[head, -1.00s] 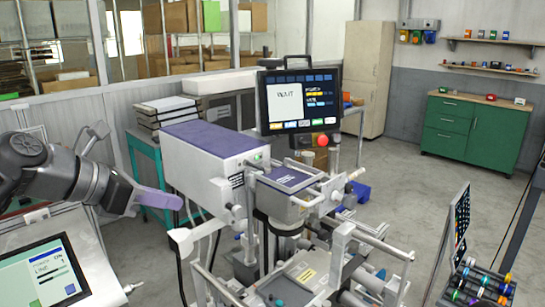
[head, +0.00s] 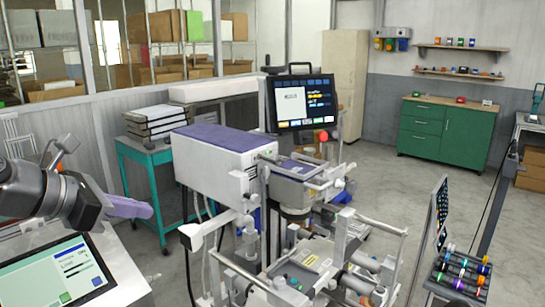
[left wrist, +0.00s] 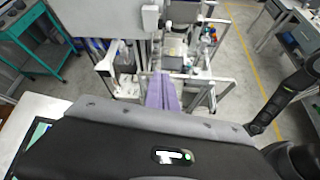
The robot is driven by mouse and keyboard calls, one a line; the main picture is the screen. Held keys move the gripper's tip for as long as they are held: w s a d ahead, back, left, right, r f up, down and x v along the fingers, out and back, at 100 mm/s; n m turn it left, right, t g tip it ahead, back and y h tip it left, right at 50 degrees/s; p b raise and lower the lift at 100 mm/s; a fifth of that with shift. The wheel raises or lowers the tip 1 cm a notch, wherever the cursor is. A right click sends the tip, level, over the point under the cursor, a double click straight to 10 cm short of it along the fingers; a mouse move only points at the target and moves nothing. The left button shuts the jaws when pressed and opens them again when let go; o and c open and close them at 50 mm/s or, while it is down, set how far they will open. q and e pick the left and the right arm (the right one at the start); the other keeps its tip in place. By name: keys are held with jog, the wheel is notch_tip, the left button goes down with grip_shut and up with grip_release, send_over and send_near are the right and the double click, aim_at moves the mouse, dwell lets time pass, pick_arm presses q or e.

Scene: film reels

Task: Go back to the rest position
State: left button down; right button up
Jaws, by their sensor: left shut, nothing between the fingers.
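My left gripper (head: 128,208) comes in from the left in the head view, with purple fingers pointing right. It is shut and empty, apart from the white and purple machine (head: 226,155). In the left wrist view its purple fingers (left wrist: 161,92) lie together, with the machine's metal frame behind them. My right gripper is not in view.
A monitor (head: 305,103) stands on the machine. A tablet-like screen (head: 58,272) lies below my left arm. A teal cart (head: 160,205) bears stacked cases (head: 160,122). A rack of colored reels (head: 462,272) is at the lower right. A green cabinet (head: 445,130) stands behind open floor.

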pick_arm(q)
jog(key=w+a+f+m+t+y, duration=0.1)
jog(key=w+f+m+y, duration=0.1)
jog(key=w+f+m, duration=0.45)
jog(key=w+a+f+m+y, duration=0.2)
jog(key=f+m, duration=0.1)
jog(key=f, duration=0.6)
jog(key=s+d+f+m+g, duration=0.15)
jog(key=f+m, duration=0.25)
jog(key=f, duration=0.6)
jog(key=d+f+m, duration=0.3)
jog(key=f, duration=0.7)
jog(key=s+d+f+m+g, duration=0.1)
jog(key=s+d+f+m, duration=0.3)
jog(key=f, duration=0.4)
jog(key=s+d+f+m+g, duration=0.2)
jog(key=s+d+f, duration=0.1)
jog(key=s+f, duration=0.45)
jog(key=s+d+f+m+g, duration=0.1)
jog(key=s+d+f, duration=0.3)
jog(key=s, duration=0.6)
jog(key=s+d+f+m+g+h, duration=0.1)
jog(key=s+d+f+g, duration=0.3)
jog(key=s+f, duration=0.4)
jog(key=shift+s+d+f, duration=0.2)
jog(key=shift+s+f, duration=0.1)
jog(key=shift+s, duration=0.9)
